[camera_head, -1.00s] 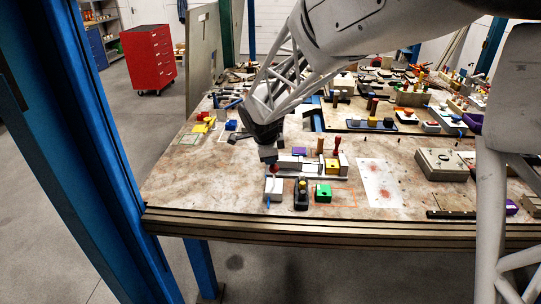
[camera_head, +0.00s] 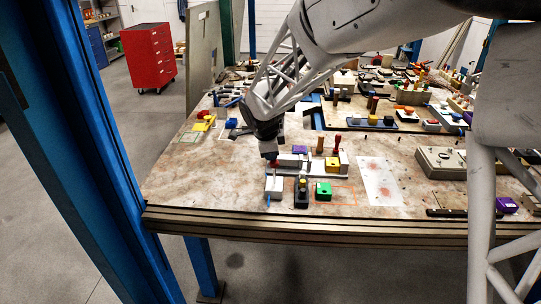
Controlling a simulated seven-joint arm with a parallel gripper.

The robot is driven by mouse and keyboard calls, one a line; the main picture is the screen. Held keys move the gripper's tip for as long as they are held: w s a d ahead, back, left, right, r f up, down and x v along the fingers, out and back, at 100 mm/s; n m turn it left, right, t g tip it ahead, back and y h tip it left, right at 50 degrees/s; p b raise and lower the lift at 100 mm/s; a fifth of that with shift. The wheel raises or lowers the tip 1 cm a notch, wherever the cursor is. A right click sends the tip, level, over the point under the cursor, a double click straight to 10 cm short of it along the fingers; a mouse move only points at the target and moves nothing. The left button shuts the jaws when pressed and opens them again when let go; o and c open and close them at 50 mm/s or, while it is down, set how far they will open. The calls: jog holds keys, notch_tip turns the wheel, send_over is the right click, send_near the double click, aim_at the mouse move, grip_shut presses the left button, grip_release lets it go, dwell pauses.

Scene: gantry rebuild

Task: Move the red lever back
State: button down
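A white box (camera_head: 275,186) stands near the front edge of the table, with a small red-topped lever (camera_head: 274,164) rising from it. My gripper (camera_head: 270,155) points down right at the red top; the dark fingers overlap it in this view. I cannot tell whether they touch it or whether the jaws are open. A second upright red handle (camera_head: 337,142) stands behind and to the right, by a white block.
Right of the white box stand a black block with a yellow top (camera_head: 302,192) and a green block (camera_head: 324,191). A purple block (camera_head: 299,150) lies behind them. A grey box (camera_head: 442,163) sits farther right. Bare table lies to the left.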

jog(key=shift+s+f, duration=0.1)
jog(key=shift+f, duration=0.85)
jog(key=shift+d+f, duration=0.1)
notch_tip(320, 180, up, 14)
jog(key=a, duration=0.2)
jog(key=shift+s+a, duration=0.3)
jog(key=shift+s, duration=0.1)
